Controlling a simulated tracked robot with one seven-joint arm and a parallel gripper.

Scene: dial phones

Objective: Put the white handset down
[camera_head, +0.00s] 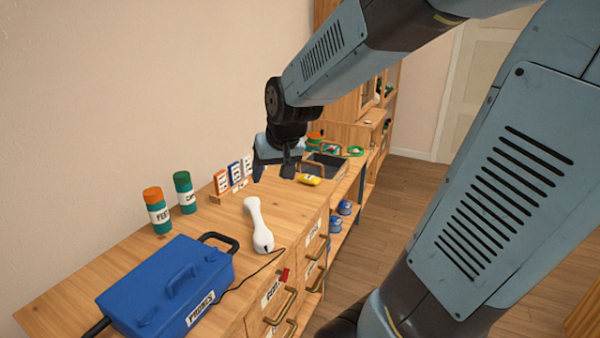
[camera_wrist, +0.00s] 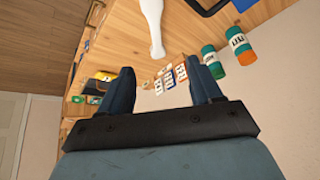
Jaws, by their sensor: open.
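An orange-lidded canister (camera_head: 157,211) and a green-lidded canister (camera_head: 184,192) stand by the wall. Small labelled cards (camera_head: 235,176) stand in a wooden holder near my gripper. A dark tray (camera_head: 327,165) and a yellow object (camera_head: 309,180) are farther back. Drawers with handles line the front.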

